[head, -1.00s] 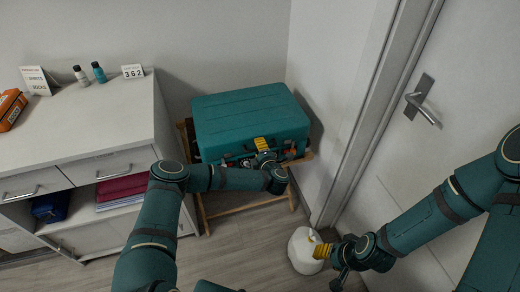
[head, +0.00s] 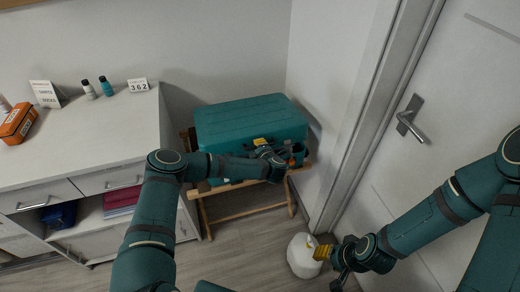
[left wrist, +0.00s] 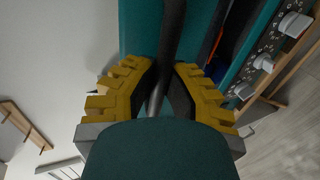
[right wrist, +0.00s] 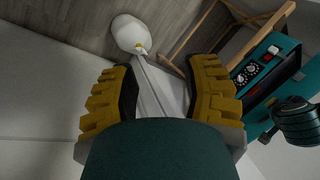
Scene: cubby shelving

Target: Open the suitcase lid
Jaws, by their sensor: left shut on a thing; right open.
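The teal suitcase (head: 250,120) stands on a wooden folding rack (head: 245,206) in the corner. Its lid (left wrist: 140,30) is slightly raised in the left wrist view. A gap with dark, blue and orange contents shows between it and the front panel with dials (left wrist: 264,62). My left gripper (head: 263,150) is at the suitcase's front and is shut on a dark bar (left wrist: 170,50), seemingly the lid handle. My right gripper (head: 326,252) is open and empty, low and to the right of the suitcase. The dialled panel also shows in the right wrist view (right wrist: 262,70).
A white cabinet (head: 95,135) with small items is at the left. A door with a lever handle (head: 410,120) is at the right. Walls close in behind the suitcase.

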